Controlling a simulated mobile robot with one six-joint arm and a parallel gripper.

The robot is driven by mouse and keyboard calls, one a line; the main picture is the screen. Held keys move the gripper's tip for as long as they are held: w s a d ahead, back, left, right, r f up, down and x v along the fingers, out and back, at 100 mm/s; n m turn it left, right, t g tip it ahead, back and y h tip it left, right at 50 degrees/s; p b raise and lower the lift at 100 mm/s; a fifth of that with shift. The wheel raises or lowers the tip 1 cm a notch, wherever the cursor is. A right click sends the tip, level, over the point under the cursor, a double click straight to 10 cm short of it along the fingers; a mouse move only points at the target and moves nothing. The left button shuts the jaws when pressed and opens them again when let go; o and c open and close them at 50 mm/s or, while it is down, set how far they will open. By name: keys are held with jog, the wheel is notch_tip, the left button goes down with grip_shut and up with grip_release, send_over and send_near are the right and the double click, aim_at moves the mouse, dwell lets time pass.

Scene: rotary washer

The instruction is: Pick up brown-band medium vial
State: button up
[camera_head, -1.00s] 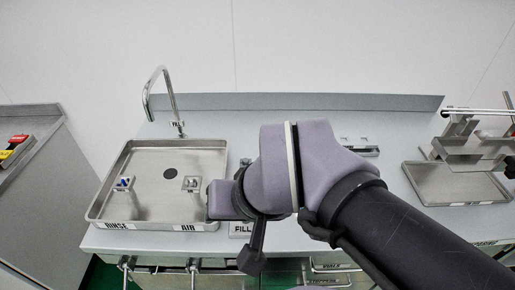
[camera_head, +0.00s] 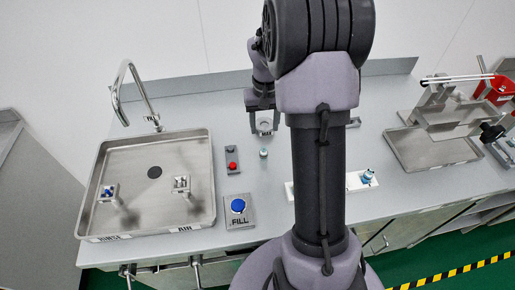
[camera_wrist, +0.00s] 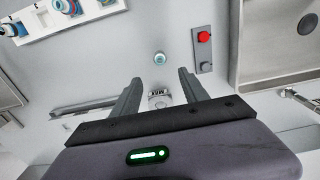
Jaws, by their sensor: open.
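A small vial with a pale teal top (camera_head: 264,152) stands alone on the grey counter. In the wrist view its round top (camera_wrist: 159,58) shows just beyond the fingertips, between their lines. A brown band cannot be made out on it. My gripper (camera_head: 263,131) is behind the vial, fingers pointing down; in the wrist view (camera_wrist: 160,75) the fingers are apart with nothing between them. Several vials show in the rack in the wrist view (camera_wrist: 40,32).
A steel sink tray (camera_head: 135,165) with a faucet (camera_head: 125,95) is at left. A red-button panel (camera_head: 232,160) and the blue FILL button (camera_head: 238,206) stand left of the vial. A metal stand on a tray (camera_head: 440,145) is at right. Counter around the vial is clear.

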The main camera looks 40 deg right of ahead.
jog(key=b, duration=0.2)
send_over(264, 150)
jog(key=f, duration=0.7)
jog(key=shift+w+d, duration=0.1)
jog(key=shift+w, duration=0.2)
jog(key=f+b, duration=0.1)
jog(key=f, duration=0.1)
jog(key=f+b, duration=0.1)
jog(key=f, duration=0.2)
jog(key=shift+s+f+b, duration=0.2)
jog(key=shift+f+b, duration=0.1)
jog(key=shift+f, duration=0.05)
jog(key=shift+r, duration=0.1)
grip_shut()
